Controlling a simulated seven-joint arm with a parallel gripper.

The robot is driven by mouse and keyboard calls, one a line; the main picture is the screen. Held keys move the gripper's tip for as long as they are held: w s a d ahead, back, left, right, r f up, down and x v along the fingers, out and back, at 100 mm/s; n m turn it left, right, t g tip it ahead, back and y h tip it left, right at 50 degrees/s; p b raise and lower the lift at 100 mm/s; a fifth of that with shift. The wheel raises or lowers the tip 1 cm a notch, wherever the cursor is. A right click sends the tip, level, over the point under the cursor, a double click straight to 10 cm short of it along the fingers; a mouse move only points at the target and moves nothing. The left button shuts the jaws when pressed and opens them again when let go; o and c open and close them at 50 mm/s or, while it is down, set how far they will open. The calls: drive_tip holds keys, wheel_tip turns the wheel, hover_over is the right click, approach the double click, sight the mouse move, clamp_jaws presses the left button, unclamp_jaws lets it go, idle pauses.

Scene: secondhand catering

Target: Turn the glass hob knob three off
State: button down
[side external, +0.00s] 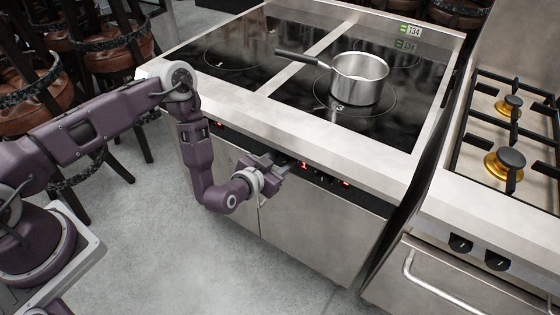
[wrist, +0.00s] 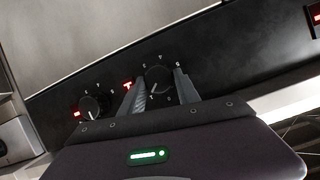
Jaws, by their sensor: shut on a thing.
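The glass hob (side external: 285,95) is a black-topped steel range with a dark front control strip. In the wrist view my gripper (wrist: 159,86) has one finger on each side of a round black knob (wrist: 158,74) and is shut on it. A red-lit display (wrist: 127,85) is beside this knob. Another black knob (wrist: 90,106) with a white pointer and its own red display (wrist: 77,114) is to the left, apart from the fingers. In the side view my gripper (side external: 277,167) is at the strip and hides the held knob. I cannot read the knob's number.
A steel saucepan (side external: 360,80) stands on the hob's glass, its handle pointing left. A gas range (side external: 485,180) with brass burners stands to the right across a narrow gap. Stools (side external: 105,50) crowd the back left. The floor (side external: 205,270) before the hob is clear.

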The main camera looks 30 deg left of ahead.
drive_tip(key=n+h, duration=0.2)
drive_tip(key=n, duration=0.1)
drive_tip(key=shift+a+n, duration=0.25)
drive_tip(key=shift+n, duration=0.05)
drive_tip(key=shift+f+n+t+h, duration=0.15)
drive_tip(key=shift+n+t+h, duration=0.25)
drive_tip(key=shift+n+h, duration=0.95)
drive_tip(key=shift+a+n, duration=0.1)
drive_tip(key=shift+n, duration=0.15)
drive_tip(key=c, duration=0.9)
unclamp_jaws()
drive_tip(key=shift+s, duration=0.1)
